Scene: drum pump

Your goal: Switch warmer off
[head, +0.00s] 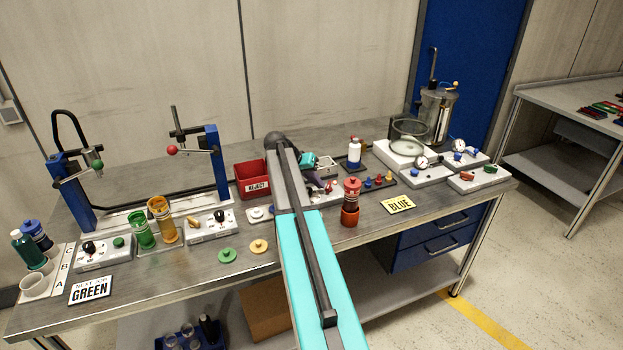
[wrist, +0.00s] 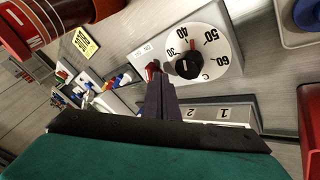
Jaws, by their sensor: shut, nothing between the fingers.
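The warmer's pale control box (wrist: 222,25) shows in the wrist view, with a dial marked from 30 to 60 C and a black knob (wrist: 188,65). A small red switch lever (wrist: 152,70) sits at the box's left end, by a small label too small to read. My gripper (wrist: 159,80) is shut and empty, its dark fingertips at or just in front of the red lever; I cannot tell if they touch. The lever's lower part is hidden by the fingers. In the head view my gripper (head: 314,184) is mid-bench, and my arm hides much of the warmer.
A red bottle (head: 351,188) stands close right of my gripper. A red REJECT bin (head: 252,180) is at the left. The bench front (head: 400,228) near the BLUE card is clear.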

